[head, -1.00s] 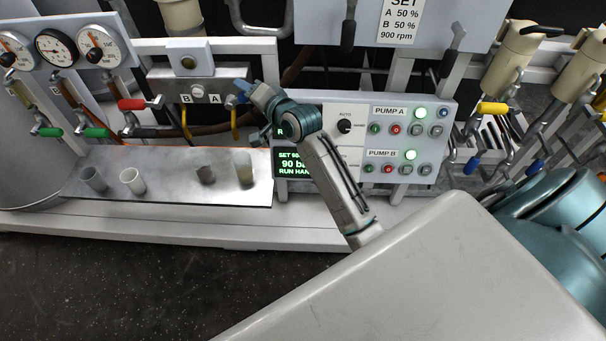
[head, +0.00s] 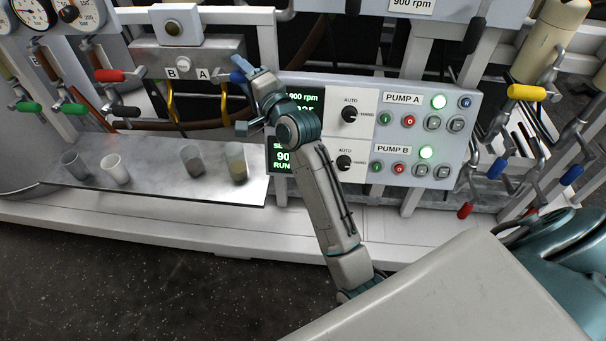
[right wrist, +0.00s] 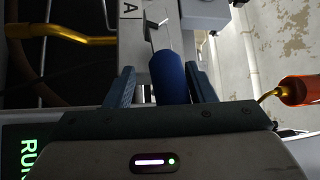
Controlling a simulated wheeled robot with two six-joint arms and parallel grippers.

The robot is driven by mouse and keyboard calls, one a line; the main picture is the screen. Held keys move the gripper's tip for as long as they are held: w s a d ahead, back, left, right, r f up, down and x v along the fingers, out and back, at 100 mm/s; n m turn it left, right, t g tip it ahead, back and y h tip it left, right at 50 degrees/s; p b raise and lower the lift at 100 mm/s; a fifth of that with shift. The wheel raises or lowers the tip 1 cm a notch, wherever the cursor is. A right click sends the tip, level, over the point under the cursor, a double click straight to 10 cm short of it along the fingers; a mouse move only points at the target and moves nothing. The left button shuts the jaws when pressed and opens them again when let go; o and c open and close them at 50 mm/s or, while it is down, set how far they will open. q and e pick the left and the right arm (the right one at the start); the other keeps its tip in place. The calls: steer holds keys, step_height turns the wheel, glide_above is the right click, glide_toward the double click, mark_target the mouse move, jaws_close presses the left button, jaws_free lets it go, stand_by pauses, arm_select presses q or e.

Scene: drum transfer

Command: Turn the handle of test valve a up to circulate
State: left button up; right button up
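The test valve block (head: 150,47) is a grey metal bar marked B and A, left of the pump panel. Test valve a is at its right end, by the letter A (right wrist: 130,9). Its blue handle (right wrist: 171,78) is on a thin metal lever and points from the block toward my right wrist camera. My right gripper (right wrist: 163,88) is open, with one finger on each side of the handle. A gap shows at the left finger; the right finger is close to the handle, and I cannot tell whether it touches. In the head view my right gripper (head: 246,78) partly covers the valve. My left gripper is out of view.
The pump panel (head: 385,84) with lit green lamps stands right behind my right arm. Several cups, including a white cup (head: 115,168), stand on the metal shelf (head: 140,190) below the block. A red-handled valve (head: 109,75) is left. Yellow pipes (head: 170,105) hang under the block.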

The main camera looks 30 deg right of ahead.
steer(key=v, duration=1.1)
steer(key=s+f+n+g+h, duration=0.1)
steer(key=s+f+n+g, duration=0.4)
steer(key=f, duration=0.8)
steer(key=shift+s+d+n+g+p, duration=0.3)
steer(key=shift+s+d+n+p, duration=0.2)
steer(key=shift+s, duration=0.4)
steer(key=shift+f, duration=0.1)
steer(key=shift+c, duration=0.4)
